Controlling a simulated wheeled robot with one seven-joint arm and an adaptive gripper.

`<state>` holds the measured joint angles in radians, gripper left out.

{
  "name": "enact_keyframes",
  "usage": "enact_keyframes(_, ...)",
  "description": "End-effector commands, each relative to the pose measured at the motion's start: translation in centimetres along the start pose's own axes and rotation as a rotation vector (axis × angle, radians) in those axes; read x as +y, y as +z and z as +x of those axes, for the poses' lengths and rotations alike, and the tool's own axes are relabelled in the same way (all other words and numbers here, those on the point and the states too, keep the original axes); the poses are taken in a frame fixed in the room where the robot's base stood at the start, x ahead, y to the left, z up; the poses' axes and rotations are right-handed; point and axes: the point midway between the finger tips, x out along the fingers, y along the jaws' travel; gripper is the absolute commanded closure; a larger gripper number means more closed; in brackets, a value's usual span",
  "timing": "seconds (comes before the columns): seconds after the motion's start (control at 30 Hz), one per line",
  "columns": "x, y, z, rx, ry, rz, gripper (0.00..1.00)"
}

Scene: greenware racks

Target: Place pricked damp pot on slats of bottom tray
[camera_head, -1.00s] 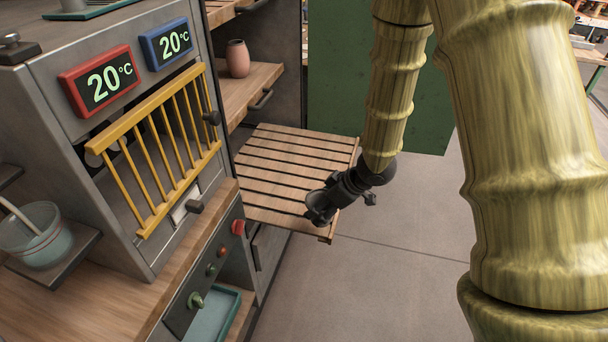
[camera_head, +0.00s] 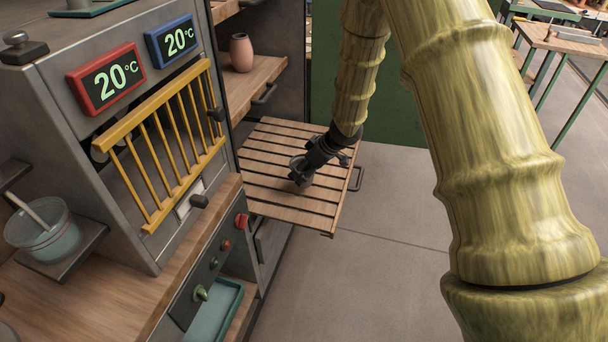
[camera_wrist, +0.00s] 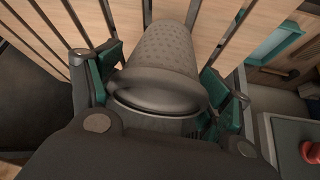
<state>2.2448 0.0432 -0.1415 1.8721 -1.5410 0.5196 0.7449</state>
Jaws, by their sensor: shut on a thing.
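The pricked damp pot (camera_wrist: 165,52) is grey with small dots over its wall, and it fills the middle of the wrist view. My gripper (camera_wrist: 160,88) is shut on it, with green-padded fingers on both sides of the pot. In the head view my gripper (camera_head: 300,178) is over the slats of the pulled-out bottom tray (camera_head: 275,200), and the pot is hardly visible there. The tray's slats (camera_wrist: 215,40) also show behind the pot in the wrist view. I cannot tell whether the pot touches them.
A pink vase (camera_head: 241,53) stands on the shelf above the tray. A grey cabinet with a yellow rail (camera_head: 170,150) stands left of the tray. A handle (camera_head: 356,178) sticks out from the tray's right edge. Open floor (camera_head: 370,270) lies to the right.

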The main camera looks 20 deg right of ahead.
Motion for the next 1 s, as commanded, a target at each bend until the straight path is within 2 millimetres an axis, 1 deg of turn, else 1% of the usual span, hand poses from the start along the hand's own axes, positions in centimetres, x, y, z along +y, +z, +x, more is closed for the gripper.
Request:
enact_keyframes(0.13, 0.3, -0.1, 0.5, 0.001, 0.0, 0.001, 0.53)
enact_keyframes(0.43, 0.3, 1.6, 3.1, 0.0, 0.0, 0.002, 0.53)
enact_keyframes(0.8, 0.2, 1.8, 3.3, 0.0, 0.0, 0.001, 0.53)
enact_keyframes(0.83, 0.2, 1.8, 3.3, 0.0, 0.0, 0.001, 0.19)
enact_keyframes(0.93, 0.2, 1.8, 3.3, 0.0, 0.001, 0.001, 0.0)
enact_keyframes(1.0, 0.2, 1.8, 3.3, 0.0, 0.001, 0.001, 0.0)
